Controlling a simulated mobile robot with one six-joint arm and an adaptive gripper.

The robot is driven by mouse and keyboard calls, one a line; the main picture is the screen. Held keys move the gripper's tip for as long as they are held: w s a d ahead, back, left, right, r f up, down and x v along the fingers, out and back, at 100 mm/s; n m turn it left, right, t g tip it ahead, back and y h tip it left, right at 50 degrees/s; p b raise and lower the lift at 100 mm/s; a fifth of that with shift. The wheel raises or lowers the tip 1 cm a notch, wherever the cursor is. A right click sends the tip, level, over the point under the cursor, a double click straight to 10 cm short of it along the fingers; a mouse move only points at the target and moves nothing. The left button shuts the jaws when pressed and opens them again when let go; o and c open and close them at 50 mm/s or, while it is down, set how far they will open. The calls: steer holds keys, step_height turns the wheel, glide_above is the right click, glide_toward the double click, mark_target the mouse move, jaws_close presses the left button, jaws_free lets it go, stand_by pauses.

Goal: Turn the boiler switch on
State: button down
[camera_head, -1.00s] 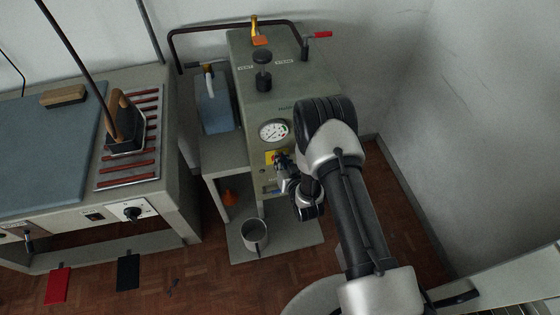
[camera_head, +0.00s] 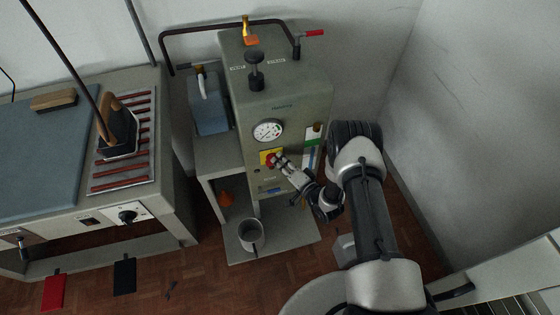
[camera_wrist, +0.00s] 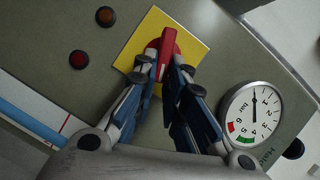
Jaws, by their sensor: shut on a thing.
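The boiler (camera_head: 300,95) is a grey-green cabinet with a round pressure gauge (camera_head: 268,131) on its front. Below the gauge is the boiler switch, a red rotary knob (camera_wrist: 166,58) on a yellow square plate (camera_wrist: 192,47). My gripper (camera_head: 278,160) is at the knob in the head view. In the wrist view my gripper (camera_wrist: 164,75) has its two fingers on either side of the knob's red handle, shut on it. The handle looks slightly tilted in the wrist view. The gauge also shows in the wrist view (camera_wrist: 253,112).
An amber lamp (camera_wrist: 106,16) and a red lamp (camera_wrist: 79,59) sit beside the plate. A blue container (camera_head: 209,103) stands left of the boiler. A metal cup (camera_head: 251,234) is on the low shelf. An ironing table (camera_head: 40,150) with an iron (camera_head: 119,132) is at left.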

steer(key=shift+d+f+m+t+y, duration=0.1)
steer(key=shift+f+m+t+y, duration=0.25)
steer(key=shift+m, duration=0.65)
steer(key=shift+f+m+t+y, duration=0.2)
steer(key=shift+m+y, duration=0.25)
steer(key=shift+m, duration=0.55)
steer(key=c, duration=1.6)
jaws_free()
steer(key=shift+c, duration=0.2)
steer(key=v, duration=1.2)
